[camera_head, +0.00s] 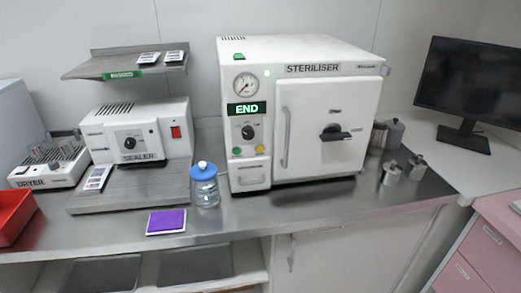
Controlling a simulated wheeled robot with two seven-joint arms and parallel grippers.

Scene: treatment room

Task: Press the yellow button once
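The white steriliser (330,55) stands on the metal counter, with its door shut and a dark handle (335,133) on the door. Its display (246,109) reads END in white on green. Low on the front panel, below a round dark knob (248,132), is a small yellow button (260,148). A green button (237,151) sits just left of it. Nothing covers the yellow button. Neither of my grippers is in view.
A clear jar with a blue lid (204,172) stands left of the steriliser, near a purple pad (166,221). The sealer (138,135), dryer (50,165) and red tray (12,215) are further left. Small metal pots (391,173) and a monitor (470,85) are right. Counter before the steriliser is clear.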

